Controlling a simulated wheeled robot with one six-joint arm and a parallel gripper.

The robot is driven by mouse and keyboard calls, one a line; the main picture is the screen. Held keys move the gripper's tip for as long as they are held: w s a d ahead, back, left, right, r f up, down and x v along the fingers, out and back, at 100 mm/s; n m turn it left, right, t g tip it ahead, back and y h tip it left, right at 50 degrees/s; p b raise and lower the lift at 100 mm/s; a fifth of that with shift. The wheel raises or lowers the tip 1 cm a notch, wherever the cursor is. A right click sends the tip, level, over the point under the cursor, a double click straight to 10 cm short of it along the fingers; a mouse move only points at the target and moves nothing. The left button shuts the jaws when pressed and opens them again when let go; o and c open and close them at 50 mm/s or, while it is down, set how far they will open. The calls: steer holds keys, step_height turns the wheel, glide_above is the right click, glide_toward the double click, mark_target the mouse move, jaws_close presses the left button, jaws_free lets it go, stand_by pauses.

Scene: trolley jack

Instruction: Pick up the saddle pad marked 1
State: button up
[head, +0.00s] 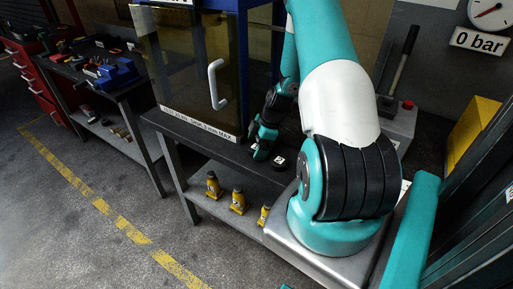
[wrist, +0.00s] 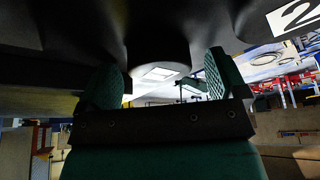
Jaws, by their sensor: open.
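In the head view my gripper (head: 261,142) is low over the dark bench top, in front of the glass-fronted cabinet. A small black pad (head: 280,163) with a white label lies just right of it. A large white label reading 2 (wrist: 296,16) shows at the upper right of the wrist view. There my open gripper (wrist: 160,80) has its two green fingers on either side of a dark rounded piece (wrist: 155,38) with a small white patch. I cannot read that patch or tell whether the fingers touch the piece. No number 1 is readable.
The cabinet (head: 190,60) with a white handle stands close behind my gripper. A grey unit with a lever (head: 401,60) is at the right, below a gauge sign reading 0 bar (head: 479,42). The floor at left is clear.

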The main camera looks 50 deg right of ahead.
steer(key=c, duration=1)
steer(key=shift+r, duration=0.1)
steer(key=shift+c, duration=0.2)
